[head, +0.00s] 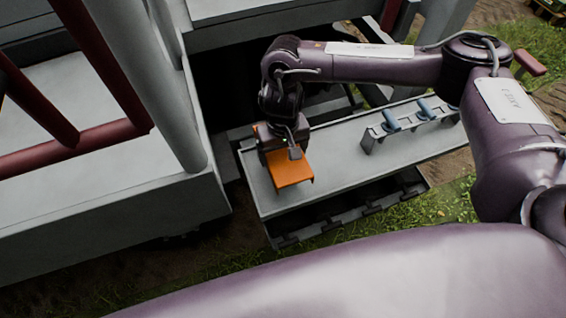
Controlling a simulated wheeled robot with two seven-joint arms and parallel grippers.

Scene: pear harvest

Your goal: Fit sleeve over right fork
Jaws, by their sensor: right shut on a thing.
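My right gripper (291,150) reaches down over the left end of a grey bench top and is shut on an orange sleeve (292,176). The sleeve is a flat, channel-like orange piece with a bent edge at its lower right. It is at the bench top, but I cannot tell whether it rests there or is just above. Part of it is hidden by the gripper. I cannot make out the right fork for certain in this view. My left gripper is not in view.
The grey bench (341,169) has a dark open shelf below its front. A small rack (410,121) with blue-handled tools stands on its right half. A grey machine frame with dark red rails (100,140) stands at the left. Grass (450,205) lies in front.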

